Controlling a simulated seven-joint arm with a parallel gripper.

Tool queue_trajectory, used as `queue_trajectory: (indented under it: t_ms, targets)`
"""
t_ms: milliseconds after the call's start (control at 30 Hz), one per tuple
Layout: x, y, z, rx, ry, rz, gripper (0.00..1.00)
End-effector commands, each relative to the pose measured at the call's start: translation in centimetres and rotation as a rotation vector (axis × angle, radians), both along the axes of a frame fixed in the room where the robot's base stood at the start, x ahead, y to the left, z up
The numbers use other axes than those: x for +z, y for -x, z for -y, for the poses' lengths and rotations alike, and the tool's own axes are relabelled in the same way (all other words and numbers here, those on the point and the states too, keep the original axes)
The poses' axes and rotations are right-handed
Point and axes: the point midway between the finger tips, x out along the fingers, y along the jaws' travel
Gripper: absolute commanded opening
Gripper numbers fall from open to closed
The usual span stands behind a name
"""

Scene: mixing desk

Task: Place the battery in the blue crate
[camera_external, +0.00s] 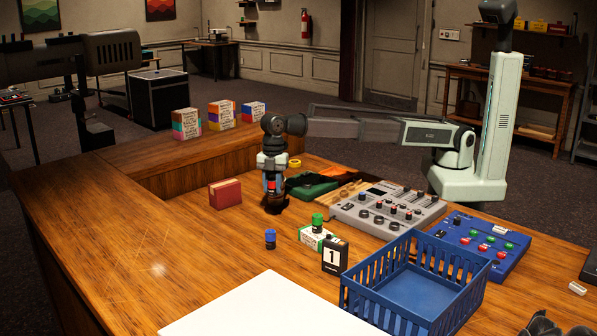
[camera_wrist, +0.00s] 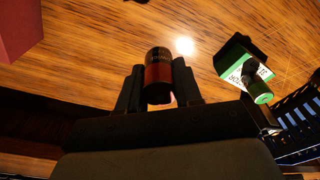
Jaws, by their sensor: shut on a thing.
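My gripper (camera_external: 273,192) points down over the wooden desk, to the right of the red box. In the wrist view my gripper (camera_wrist: 158,88) is shut on a short cylinder, the battery (camera_wrist: 158,72), with a dark end and a copper-red body. Its lower part is hidden by the gripper. In the external view the battery is hard to make out against the dark fingers, and whether it touches the desk cannot be told. The blue crate (camera_external: 362,304) stands at the front right of the desk, apart from my gripper; its slatted wall also shows in the wrist view (camera_wrist: 291,122).
A blue-capped cylinder (camera_external: 270,239), a green cylinder (camera_external: 317,222), a green-white box (camera_external: 312,238) and a black "1" block (camera_external: 335,255) stand between gripper and crate. A red box (camera_external: 225,193) is left. A grey mixer (camera_external: 372,220) and blue panel (camera_external: 466,238) lie behind the crate.

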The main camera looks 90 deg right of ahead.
Motion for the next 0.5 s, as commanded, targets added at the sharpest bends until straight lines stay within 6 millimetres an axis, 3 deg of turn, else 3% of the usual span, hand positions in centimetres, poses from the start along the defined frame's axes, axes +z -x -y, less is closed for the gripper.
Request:
queue_trajectory:
  t_ms: [267, 500]
  targets:
    - [1.1, 0.0, 0.0, 0.0, -0.001, 0.001, 0.0]
    - [4.8, -0.1, -0.1, 0.0, -0.001, 0.001, 0.0]
